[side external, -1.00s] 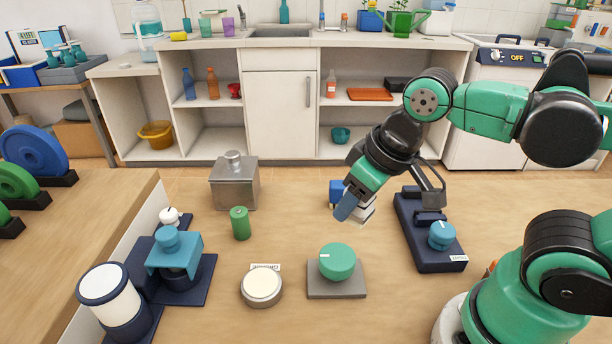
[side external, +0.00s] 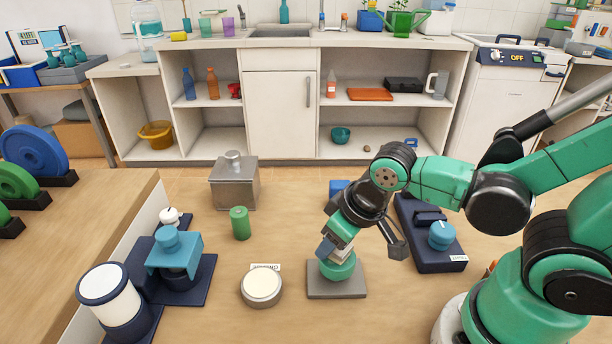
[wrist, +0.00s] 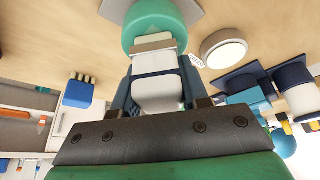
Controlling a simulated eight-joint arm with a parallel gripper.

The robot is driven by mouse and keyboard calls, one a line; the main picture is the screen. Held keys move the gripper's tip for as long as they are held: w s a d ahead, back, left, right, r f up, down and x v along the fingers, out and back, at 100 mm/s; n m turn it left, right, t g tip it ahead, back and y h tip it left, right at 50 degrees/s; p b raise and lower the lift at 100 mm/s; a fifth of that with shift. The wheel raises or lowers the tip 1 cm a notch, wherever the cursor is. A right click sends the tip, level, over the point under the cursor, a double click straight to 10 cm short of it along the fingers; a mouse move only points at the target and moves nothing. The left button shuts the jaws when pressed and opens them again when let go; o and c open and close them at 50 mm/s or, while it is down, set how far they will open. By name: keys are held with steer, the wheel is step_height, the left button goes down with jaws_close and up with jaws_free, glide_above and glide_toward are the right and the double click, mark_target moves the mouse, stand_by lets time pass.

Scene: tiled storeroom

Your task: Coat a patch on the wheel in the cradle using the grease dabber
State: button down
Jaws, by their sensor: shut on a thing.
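My gripper (side external: 335,247) is shut on a white block with a tan pad at its end, seemingly the grease dabber (wrist: 156,65). In the side view the dabber is mostly hidden by my fingers and points down. A green round piece (side external: 338,271), seemingly the wheel, sits on a flat grey base (side external: 352,290), seemingly its cradle. The dabber's pad is right at the green piece, which also shows in the wrist view (wrist: 158,18). I cannot tell whether they touch. No grease patch is visible on the green piece.
A round tin with a pale top (side external: 261,286) stands left of the grey base, before a small label. A green cylinder (side external: 240,223) and metal box (side external: 234,188) stand farther back. A navy base with a blue knob (side external: 440,236) is right. A blue block (side external: 339,187) is behind my gripper.

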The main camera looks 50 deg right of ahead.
steer(key=shift+w+a, duration=0.3)
steer(key=shift+w+a+f, duration=0.1)
steer(key=shift+w+a, duration=0.35)
steer(key=shift+s+d, duration=1.4)
steer(key=shift+d, duration=0.1)
steer(key=r, duration=0.3)
steer(key=shift+s+r, duration=0.2)
steer(key=shift+r, duration=2.6)
